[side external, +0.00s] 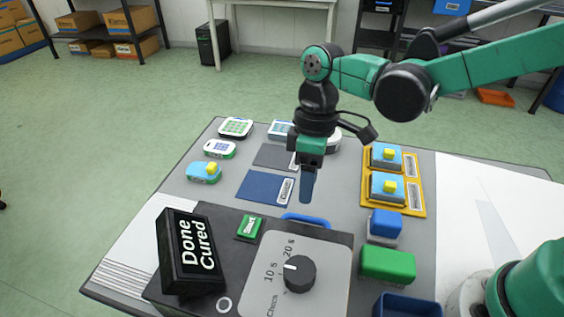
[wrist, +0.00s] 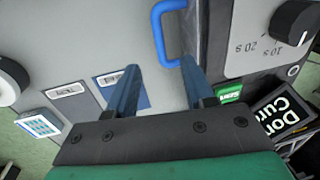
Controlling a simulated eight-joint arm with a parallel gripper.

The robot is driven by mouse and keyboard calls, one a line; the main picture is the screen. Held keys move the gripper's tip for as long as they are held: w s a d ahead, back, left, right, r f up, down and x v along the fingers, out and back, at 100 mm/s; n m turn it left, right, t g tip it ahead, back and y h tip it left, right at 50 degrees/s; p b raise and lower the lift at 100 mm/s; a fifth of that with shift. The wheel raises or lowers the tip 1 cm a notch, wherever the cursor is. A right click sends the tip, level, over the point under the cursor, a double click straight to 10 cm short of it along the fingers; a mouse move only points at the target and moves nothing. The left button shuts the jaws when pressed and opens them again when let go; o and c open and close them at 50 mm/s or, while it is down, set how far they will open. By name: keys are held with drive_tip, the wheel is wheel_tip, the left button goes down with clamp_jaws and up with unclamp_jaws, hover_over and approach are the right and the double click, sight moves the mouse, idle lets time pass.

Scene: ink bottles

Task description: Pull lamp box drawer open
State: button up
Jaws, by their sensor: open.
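The lamp box (side external: 338,240) is a dark box with a grey dial panel, at the front middle of the side view. Its blue U-shaped drawer handle (side external: 306,219) sticks out from the box's far side. In the wrist view the handle (wrist: 157,35) shows at the top middle, beyond the fingertips. My gripper (side external: 307,192) points down just above and beyond the handle in the side view. Its two blue fingers (wrist: 160,78) are apart, with nothing between them. The drawer front is mostly hidden; no open gap shows.
On the box are a black dial (side external: 300,275), a green Start button (side external: 249,226) and a "Done Cured" sign (side external: 190,252). Blue (side external: 385,223) and green (side external: 388,264) blocks stand to the right. A yellow tray (side external: 367,195) lies behind them. Blue (side external: 262,188) and grey mats lie beyond the handle.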

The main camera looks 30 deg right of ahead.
drive_tip(key=shift+s+a+f, duration=0.1)
drive_tip(key=shift+a+f, duration=0.05)
drive_tip(key=shift+f, duration=0.8)
drive_tip(key=shift+s+a+f, duration=0.1)
drive_tip(key=shift+s+f, duration=0.05)
drive_tip(key=shift+f, duration=0.75)
drive_tip(key=shift+s+a+f, duration=0.1)
drive_tip(key=shift+a+f, duration=0.05)
drive_tip(key=shift+f, duration=0.8)
clamp_jaws()
